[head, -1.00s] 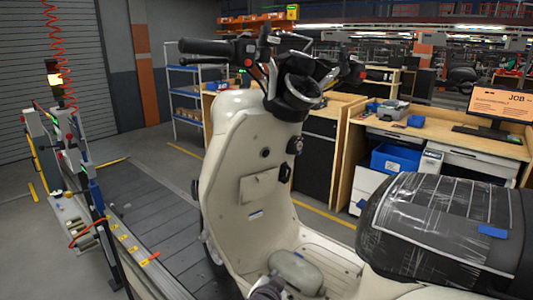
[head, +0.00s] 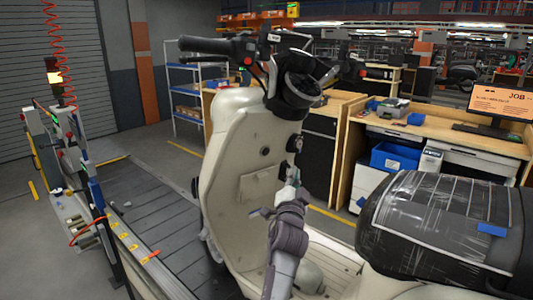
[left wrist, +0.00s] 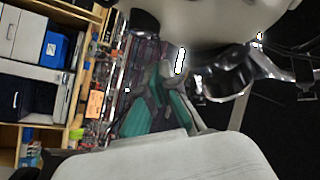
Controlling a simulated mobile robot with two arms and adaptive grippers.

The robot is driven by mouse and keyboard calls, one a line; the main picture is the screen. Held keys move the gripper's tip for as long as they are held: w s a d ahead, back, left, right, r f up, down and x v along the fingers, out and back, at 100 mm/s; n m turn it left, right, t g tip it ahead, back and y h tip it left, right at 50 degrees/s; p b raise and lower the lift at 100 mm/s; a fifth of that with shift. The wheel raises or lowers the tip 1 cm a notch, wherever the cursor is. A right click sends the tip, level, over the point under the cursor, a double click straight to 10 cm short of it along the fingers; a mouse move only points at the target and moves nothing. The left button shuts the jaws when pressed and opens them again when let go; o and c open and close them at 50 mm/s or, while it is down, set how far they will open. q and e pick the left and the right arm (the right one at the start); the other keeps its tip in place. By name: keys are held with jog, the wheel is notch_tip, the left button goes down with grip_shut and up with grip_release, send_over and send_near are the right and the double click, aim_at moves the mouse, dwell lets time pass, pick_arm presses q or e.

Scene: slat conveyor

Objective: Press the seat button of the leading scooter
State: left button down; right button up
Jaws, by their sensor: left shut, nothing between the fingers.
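The cream scooter (head: 235,170) stands on the slat conveyor (head: 150,215), its leg shield facing me. A round black ignition switch (head: 294,144) sits at the right side of the shield, and another small dark round fitting (head: 265,152) lies left of it. I cannot tell for sure which small fitting is the seat button. My left gripper (head: 292,176) is shut and empty, pointing up at the right edge of the shield just below the switch. It hides the dark fitting there; contact cannot be told. Its fingers (left wrist: 167,76) also show in the left wrist view.
The scooter's black seat (head: 440,220), wrapped in clear film, bulges at the right front. Handlebars (head: 225,47) stick out above. A workbench (head: 450,140) with a blue bin (head: 394,158) and monitor (head: 500,104) stands behind. Conveyor posts (head: 75,160) stand at left.

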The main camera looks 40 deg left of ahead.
aim_at(265, 151)
pick_arm(q)
jog(key=w+a+r+p, duration=0.1)
jog(key=w+a+p, duration=0.1)
jog(key=a, duration=0.6)
jog(key=shift+a+r+p, duration=0.2)
jog(key=shift+r+p, duration=0.15)
dwell(1.4)
jog(key=shift+w+a+r, duration=0.1)
jog(key=shift+w+a, duration=0.05)
jog(key=shift+a, duration=0.25)
jog(key=shift+w+a+r, duration=0.1)
jog(key=shift+a+r, duration=0.05)
jog(key=shift+a, duration=0.3)
dwell(0.8)
jog(key=shift+d, duration=0.1)
jog(key=shift+s+d+f, duration=0.2)
jog(key=shift+d, duration=0.55)
